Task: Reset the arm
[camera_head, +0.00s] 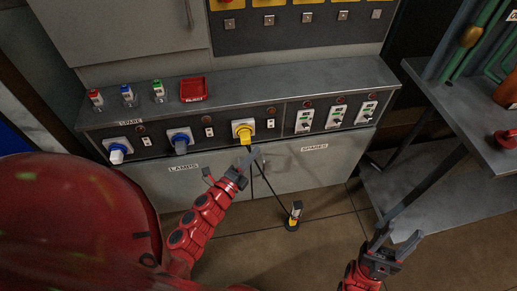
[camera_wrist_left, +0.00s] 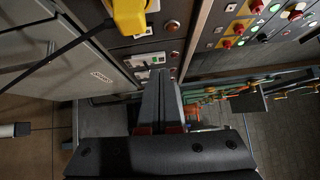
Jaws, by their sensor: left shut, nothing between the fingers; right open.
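My left gripper (camera_head: 249,158) is in front of the grey console, just below the yellow plug (camera_head: 243,132). Its fingers are together with nothing between them, and they also show shut in the left wrist view (camera_wrist_left: 160,98). The yellow plug shows at the top of the left wrist view (camera_wrist_left: 130,14), apart from the fingers. My right gripper (camera_head: 397,241) is open and empty at the lower right, above the floor, near the side table.
The console has blue plugs (camera_head: 180,139), switch panels (camera_head: 305,120), a red tray (camera_head: 194,89) and small coloured-top items on its ledge. A black cable runs from the yellow plug towards a small floor item (camera_head: 294,216). A metal table (camera_head: 450,115) stands right.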

